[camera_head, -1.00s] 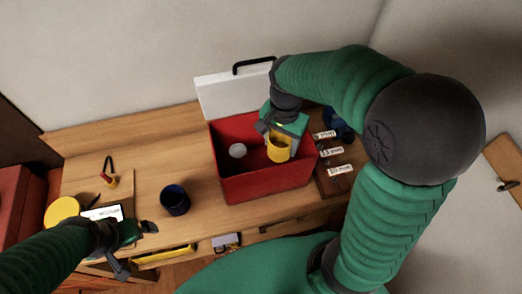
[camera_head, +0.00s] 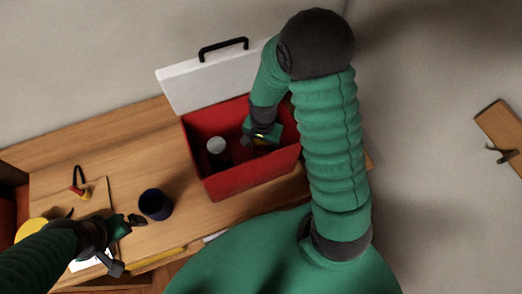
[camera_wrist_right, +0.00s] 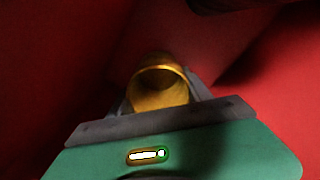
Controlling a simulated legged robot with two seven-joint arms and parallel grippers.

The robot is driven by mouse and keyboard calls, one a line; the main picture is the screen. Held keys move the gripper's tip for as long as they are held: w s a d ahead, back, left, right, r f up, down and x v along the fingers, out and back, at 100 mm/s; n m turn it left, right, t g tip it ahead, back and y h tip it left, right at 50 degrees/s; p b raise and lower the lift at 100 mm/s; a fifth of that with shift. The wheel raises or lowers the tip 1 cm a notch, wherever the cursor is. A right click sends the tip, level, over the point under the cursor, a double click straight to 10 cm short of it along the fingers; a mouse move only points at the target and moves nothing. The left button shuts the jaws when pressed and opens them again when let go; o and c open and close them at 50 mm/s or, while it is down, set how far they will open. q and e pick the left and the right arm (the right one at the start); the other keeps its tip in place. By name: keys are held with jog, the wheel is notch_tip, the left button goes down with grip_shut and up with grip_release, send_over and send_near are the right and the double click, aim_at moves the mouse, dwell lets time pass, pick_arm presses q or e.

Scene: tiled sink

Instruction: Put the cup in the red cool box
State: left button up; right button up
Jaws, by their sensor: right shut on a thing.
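The red cool box (camera_head: 250,178) stands on the wooden table with its white lid (camera_head: 200,84) open at the back. My right gripper (camera_head: 259,139) reaches down inside the box and is shut on a yellow cup. In the right wrist view the yellow cup (camera_wrist_right: 160,85) sits between the fingers with red walls around it; I cannot tell whether it touches the floor. In the head view the gripper mostly hides the cup. My left gripper (camera_head: 122,245) hovers over the table's left part; its jaw state is unclear.
A white-topped can (camera_head: 216,146) stands in the box, left of my right gripper. A dark blue cup (camera_head: 156,204) stands on the table (camera_head: 120,150) left of the box.

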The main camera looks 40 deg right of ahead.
jog(key=f, duration=0.1)
jog(key=d+f, duration=0.2)
jog(key=f, duration=0.1)
jog(key=shift+s+d, duration=0.1)
jog(key=shift+s, duration=0.2)
jog(key=shift+c, duration=0.7)
jog(key=shift+w+a, duration=0.1)
jog(key=shift+a, duration=0.6)
jog(key=o, duration=1.1)
jog(key=shift+a, duration=0.25)
jog(key=shift+o, duration=1.2)
jog(key=shift+a, duration=0.1)
jog(key=shift+o, duration=0.8)
jog(key=shift+r, duration=0.1)
jog(key=shift+d, duration=0.7)
jog(key=shift+d+r, duration=0.1)
jog(key=shift+r, duration=0.05)
pick_arm(q)
jog(key=shift+s+d+r, duration=0.15)
jog(key=shift+s+d, duration=0.05)
jog(key=shift+d, duration=0.8)
pick_arm(e)
notch_tip(320, 180, up, 12)
